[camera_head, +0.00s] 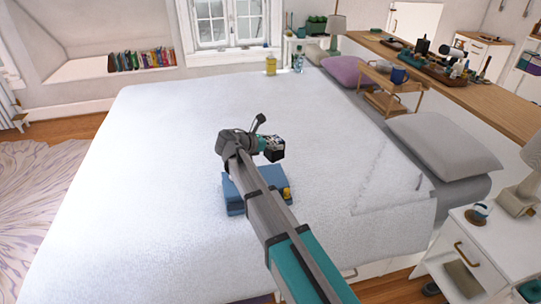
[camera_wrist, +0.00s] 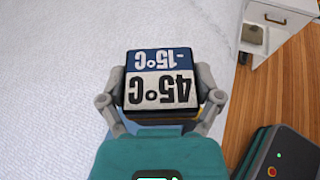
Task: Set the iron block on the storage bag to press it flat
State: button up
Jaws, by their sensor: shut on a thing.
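A dark, squarish block (camera_wrist: 160,80), the only thing in view that fits the iron block, has "45°C" and "-15°C" labels on its face. My gripper (camera_wrist: 160,95) has one finger against each side of it. In the head view, my gripper (camera_head: 262,146) holds the block (camera_head: 274,152) above the white bed. The blue storage bag (camera_head: 233,194) lies on the bed, nearer the camera than the gripper, and my arm hides its middle. The block is apart from the bag. A small yellow thing shows at the bag's right side; I cannot tell what it is.
The white bed cover (camera_head: 150,150) is wide and mostly clear. A grey pillow (camera_head: 442,143) lies at its right, with a wooden tray stand (camera_head: 385,103) further back. A white nightstand (camera_head: 480,245) stands at the lower right.

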jog(key=shift+w+a+f+b, duration=0.95)
jog(key=shift+w+a+f, duration=0.2)
jog(key=shift+w+f, duration=0.15)
jog(key=shift+f, duration=0.1)
jog(key=b, duration=0.7)
send_over(268, 177)
jog(key=shift+f, duration=3.25)
jog(key=shift+f+b, duration=0.85)
jog(key=shift+f, duration=0.2)
